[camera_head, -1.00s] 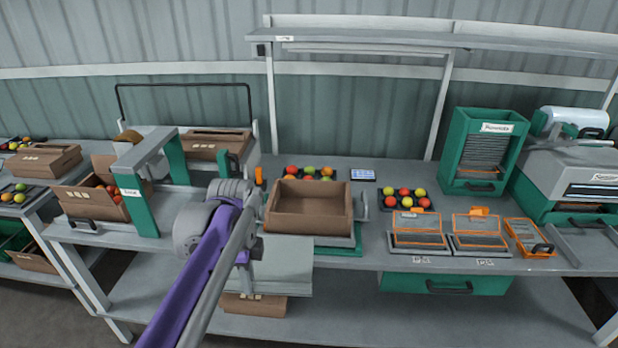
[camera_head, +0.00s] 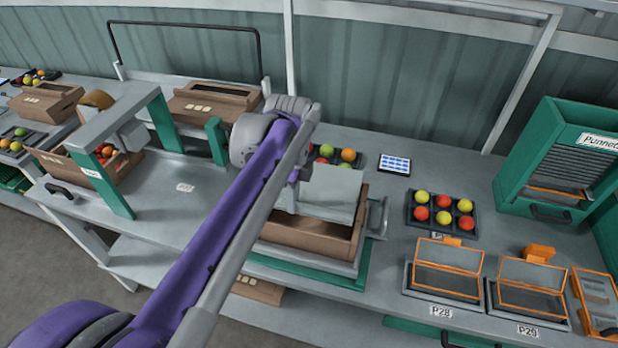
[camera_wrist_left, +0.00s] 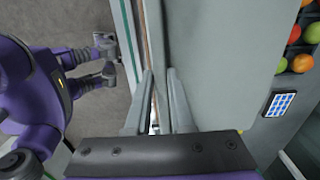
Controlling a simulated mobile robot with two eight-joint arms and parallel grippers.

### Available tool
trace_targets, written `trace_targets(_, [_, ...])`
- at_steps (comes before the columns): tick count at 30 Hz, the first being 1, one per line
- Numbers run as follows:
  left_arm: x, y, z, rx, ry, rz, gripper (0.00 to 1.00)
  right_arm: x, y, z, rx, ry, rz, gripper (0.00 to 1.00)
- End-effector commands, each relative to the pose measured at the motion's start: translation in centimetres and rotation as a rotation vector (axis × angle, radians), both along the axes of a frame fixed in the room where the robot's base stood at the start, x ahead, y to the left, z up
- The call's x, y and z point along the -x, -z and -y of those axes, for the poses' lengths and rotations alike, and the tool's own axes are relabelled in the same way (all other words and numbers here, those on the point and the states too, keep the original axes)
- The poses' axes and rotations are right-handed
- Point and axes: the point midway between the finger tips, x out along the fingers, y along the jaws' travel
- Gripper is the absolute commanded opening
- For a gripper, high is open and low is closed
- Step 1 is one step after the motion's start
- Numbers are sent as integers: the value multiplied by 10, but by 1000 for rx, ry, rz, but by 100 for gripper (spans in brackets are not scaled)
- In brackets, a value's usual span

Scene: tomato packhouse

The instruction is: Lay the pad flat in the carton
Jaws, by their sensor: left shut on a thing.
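The pad (camera_head: 332,192) is a plain light grey sheet. In the head view it is tilted over the open brown carton (camera_head: 306,241) and hides part of its far side. I cannot tell whether its lower edge touches the carton. My left gripper (camera_head: 291,197) is shut on the pad near its left edge, partly hidden behind my own arm. In the left wrist view the pad (camera_wrist_left: 221,55) fills the middle right, beside the left gripper's fingers (camera_wrist_left: 159,90). A thin strip of brown carton shows beyond them. My right gripper is not seen.
The carton sits on a green-edged stand (camera_head: 310,277). To its right are a blue-screened tablet (camera_head: 395,165), a dark tray of tomatoes (camera_head: 440,213) and orange-framed punnet holders (camera_head: 447,268). A green and grey frame (camera_head: 112,195) stands left. Bare bench lies between frame and carton.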

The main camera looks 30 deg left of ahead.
Motion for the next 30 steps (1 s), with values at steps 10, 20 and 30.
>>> trace_targets(10, [1, 13, 0, 0, 0, -1, 0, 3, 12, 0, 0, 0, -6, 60])
trace_targets(20, [1, 44, 0, 0, 0, -2, 0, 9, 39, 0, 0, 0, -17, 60])
trace_targets(30, [0, 63, 0, 0, 0, 0, 0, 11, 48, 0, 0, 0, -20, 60])
